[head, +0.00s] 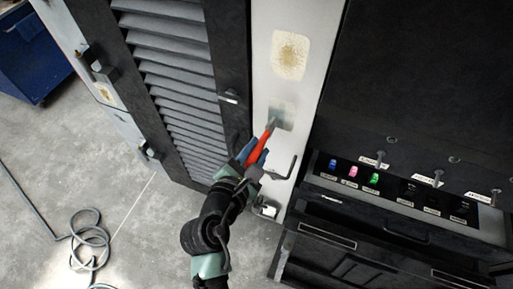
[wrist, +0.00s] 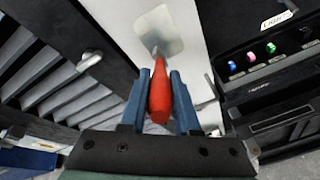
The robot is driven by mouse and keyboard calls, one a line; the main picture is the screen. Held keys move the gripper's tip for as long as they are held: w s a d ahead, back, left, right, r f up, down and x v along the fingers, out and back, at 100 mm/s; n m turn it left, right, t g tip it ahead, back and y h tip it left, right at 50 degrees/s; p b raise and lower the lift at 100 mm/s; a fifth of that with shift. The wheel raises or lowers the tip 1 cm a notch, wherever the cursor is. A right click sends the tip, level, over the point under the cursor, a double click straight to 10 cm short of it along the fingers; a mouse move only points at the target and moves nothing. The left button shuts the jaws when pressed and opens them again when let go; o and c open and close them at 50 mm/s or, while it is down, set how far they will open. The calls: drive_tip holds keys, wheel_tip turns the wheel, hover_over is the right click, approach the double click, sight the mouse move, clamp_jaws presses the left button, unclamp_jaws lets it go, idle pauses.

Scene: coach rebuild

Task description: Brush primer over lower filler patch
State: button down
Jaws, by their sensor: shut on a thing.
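My gripper (head: 253,155) is shut on the red handle of a brush (head: 263,139); in the wrist view the blue fingers (wrist: 160,100) hold the red handle (wrist: 160,92) from both sides. The brush's tip points up to the lower patch (head: 283,117), a smooth grey rounded square on the white panel. In the wrist view the tip overlaps this patch (wrist: 160,30); whether it touches cannot be told. The upper patch (head: 290,55) is beige with a rough brownish middle and stands above, clear of the brush.
A black louvred door (head: 180,70) with a handle (head: 229,96) stands left of the panel. A hook-shaped handle (head: 284,170) sticks out close right of my gripper. A black console (head: 400,195) with coloured plugs lies right. A cable (head: 90,240) lies on the floor.

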drive_tip(key=shift+r+p, duration=0.75)
drive_tip(key=shift+r, duration=3.2)
drive_tip(key=s+a, duration=0.2)
drive_tip(key=s, duration=0.3)
drive_tip(key=shift+s, duration=0.45)
drive_tip(key=s, duration=0.2)
drive_tip(key=shift+s+a, duration=0.3)
drive_tip(key=shift+a, duration=0.1)
drive_tip(key=shift+f, duration=0.1)
